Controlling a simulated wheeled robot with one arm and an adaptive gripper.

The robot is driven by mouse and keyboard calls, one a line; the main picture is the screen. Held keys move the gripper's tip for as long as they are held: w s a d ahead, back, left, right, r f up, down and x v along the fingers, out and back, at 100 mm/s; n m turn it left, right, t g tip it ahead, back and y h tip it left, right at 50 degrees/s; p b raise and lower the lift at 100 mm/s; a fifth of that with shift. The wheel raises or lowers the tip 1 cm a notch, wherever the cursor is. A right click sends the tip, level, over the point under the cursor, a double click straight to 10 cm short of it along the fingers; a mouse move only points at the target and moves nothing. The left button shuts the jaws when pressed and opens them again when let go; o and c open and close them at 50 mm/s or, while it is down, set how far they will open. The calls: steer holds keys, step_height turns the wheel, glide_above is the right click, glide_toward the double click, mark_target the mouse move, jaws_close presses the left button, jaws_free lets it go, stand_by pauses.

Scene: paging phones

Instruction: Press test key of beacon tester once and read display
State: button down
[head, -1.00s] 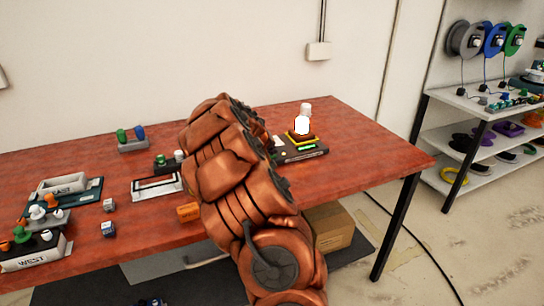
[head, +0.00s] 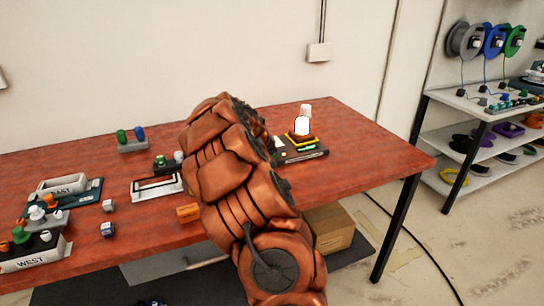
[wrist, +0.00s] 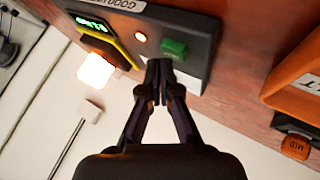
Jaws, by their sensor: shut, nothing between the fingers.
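The beacon tester (head: 312,155) is a dark box at the right part of the red table. A beacon lamp (wrist: 95,70) glows white, also in the head view (head: 302,125). My gripper (wrist: 158,66) is shut and empty, its tips at the key's edge; I cannot tell whether they touch. My arm hides it in the head view.
West (head: 30,258) and East (head: 95,192) units stand at the table's left. A shelf (head: 470,105) with spools stands at right.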

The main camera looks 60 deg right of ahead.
mark_target(271, 156)
steer(key=shift+r, duration=0.4)
steer(key=shift+r, duration=0.15)
steer(key=shift+r+p, duration=0.6)
steer(key=shift+r, duration=1.75)
steer(key=shift+a, duration=0.1)
steer(key=s+a+r+n+y+p, duration=0.1)
steer(key=s+a+y, duration=0.15)
steer(key=a, duration=0.95)
steer(key=s+a+r+n+y+p, duration=0.1)
steer(key=s+a+r, duration=0.15)
steer(key=a, duration=0.95)
steer(key=s+a+r+y+p, duration=0.15)
steer(key=s+a, duration=0.25)
steer(key=a, duration=0.9)
steer(key=s+a+f+n+g+y+p, duration=0.2)
steer(key=s+a+n+g+y, duration=0.1)
steer(key=s+a, duration=1.4)
steer(key=shift+a+f+n+y, duration=0.4)
steer(key=shift+a+n+y, duration=0.2)
steer(key=shift+a+n, duration=0.6)
